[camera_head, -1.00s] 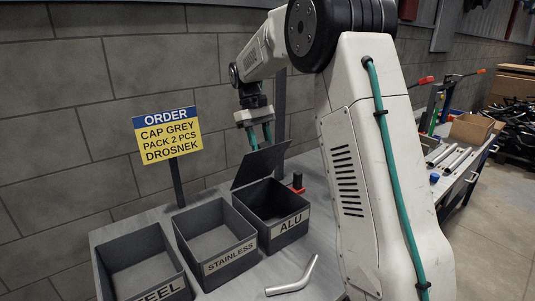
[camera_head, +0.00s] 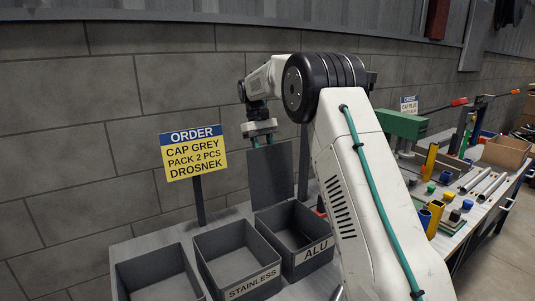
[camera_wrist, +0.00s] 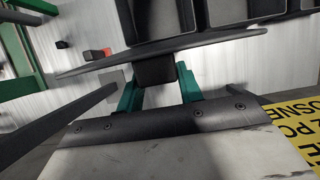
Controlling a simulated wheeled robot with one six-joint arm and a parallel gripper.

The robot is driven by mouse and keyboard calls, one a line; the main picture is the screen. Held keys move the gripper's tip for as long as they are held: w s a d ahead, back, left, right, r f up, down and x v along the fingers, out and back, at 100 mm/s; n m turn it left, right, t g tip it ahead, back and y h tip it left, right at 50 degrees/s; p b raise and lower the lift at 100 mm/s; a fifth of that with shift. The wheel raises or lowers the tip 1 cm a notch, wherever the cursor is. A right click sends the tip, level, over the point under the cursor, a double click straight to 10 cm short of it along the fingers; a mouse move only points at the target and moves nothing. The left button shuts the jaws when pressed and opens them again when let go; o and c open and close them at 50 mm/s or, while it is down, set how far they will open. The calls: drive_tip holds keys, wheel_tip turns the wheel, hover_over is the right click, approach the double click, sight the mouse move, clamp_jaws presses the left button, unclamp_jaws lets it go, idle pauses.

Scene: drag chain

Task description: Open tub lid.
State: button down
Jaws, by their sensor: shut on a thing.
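The ALU tub (camera_head: 318,253) is a dark grey open bin at the right end of the row of tubs. Its flat dark lid (camera_head: 271,178) stands about upright at the tub's back edge, so the tub's mouth is open. My gripper (camera_head: 262,141) is at the lid's top edge, with green fingers. In the wrist view my gripper (camera_wrist: 157,82) is shut on a black block, the lid's handle (camera_wrist: 155,72), between its fingers. The lid (camera_wrist: 95,66) shows there nearly edge-on, as a thin dark strip. The tub's inside looks empty where visible.
The STAINLESS tub (camera_head: 247,285) and another open tub (camera_head: 150,273) stand to the left. An order sign (camera_head: 193,155) on a post (camera_head: 199,200) stands behind them. A green machine (camera_head: 402,124) and a cluttered bench (camera_head: 465,205) lie to the right.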

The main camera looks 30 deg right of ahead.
drive_tip(key=shift+w+f, duration=0.15)
drive_tip(key=shift+w, duration=0.05)
idle(0.3)
drive_tip(key=c, duration=0.9)
unclamp_jaws()
drive_tip(key=shift+a, duration=0.1)
drive_tip(key=v, duration=0.8)
